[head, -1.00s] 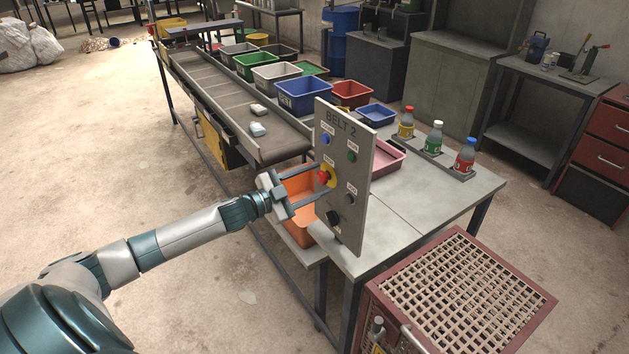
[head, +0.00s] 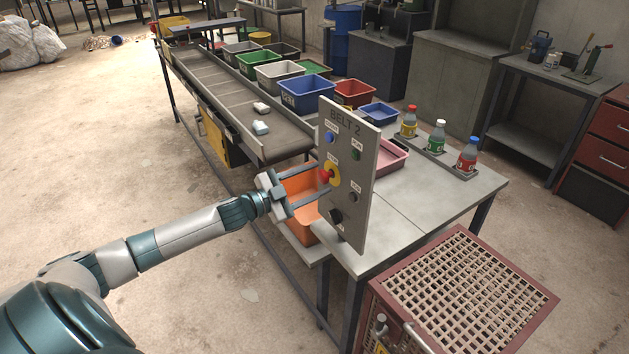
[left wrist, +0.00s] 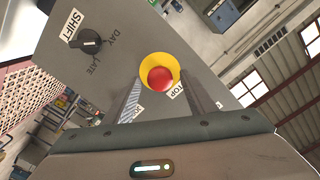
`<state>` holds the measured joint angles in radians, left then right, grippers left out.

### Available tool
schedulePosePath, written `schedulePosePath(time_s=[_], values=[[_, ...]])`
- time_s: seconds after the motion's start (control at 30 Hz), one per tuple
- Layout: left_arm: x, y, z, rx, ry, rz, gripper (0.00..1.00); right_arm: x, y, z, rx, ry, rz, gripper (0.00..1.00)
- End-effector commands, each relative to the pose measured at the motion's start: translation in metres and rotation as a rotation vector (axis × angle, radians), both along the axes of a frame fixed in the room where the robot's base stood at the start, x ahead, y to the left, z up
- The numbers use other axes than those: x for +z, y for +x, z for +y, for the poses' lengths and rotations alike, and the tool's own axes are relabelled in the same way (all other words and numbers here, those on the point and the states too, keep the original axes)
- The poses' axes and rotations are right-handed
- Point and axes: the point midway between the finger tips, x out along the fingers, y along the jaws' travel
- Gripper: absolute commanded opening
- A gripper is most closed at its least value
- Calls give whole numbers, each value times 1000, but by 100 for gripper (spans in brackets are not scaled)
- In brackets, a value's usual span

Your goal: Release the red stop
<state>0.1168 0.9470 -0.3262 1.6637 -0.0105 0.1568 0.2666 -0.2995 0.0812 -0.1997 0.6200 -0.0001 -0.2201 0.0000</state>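The red stop (head: 325,175) is a red mushroom button on a yellow disc, on the upright grey BELT 2 panel (head: 352,205). In the left wrist view the red stop (left wrist: 161,79) faces the camera, with a STOP label beside it. My left gripper (head: 314,185) is open, its two fingers pointing at the panel, one on each side of the button. In the left wrist view the fingers stand apart with the button between and beyond their tips; I cannot tell whether they touch it. My right gripper is not in view.
The panel also carries a blue button (head: 330,138), a green button (head: 356,155) and a black SHIFT knob (left wrist: 90,41). An orange bin (head: 300,228) sits below the left gripper. Three bottles stand in a rack (head: 440,155) behind.

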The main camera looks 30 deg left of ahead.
Motion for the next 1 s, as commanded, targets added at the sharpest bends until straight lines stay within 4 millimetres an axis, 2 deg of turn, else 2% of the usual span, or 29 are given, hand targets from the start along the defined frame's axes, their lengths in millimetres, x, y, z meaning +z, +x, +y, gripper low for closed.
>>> schedulePosePath(time_s=[0.37, 1.0], values=[[-2, -9, 4, 1, 0, 1, 51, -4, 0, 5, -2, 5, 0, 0], [-3, -69, 28, 1, -1, 1, 51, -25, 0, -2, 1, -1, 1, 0]])
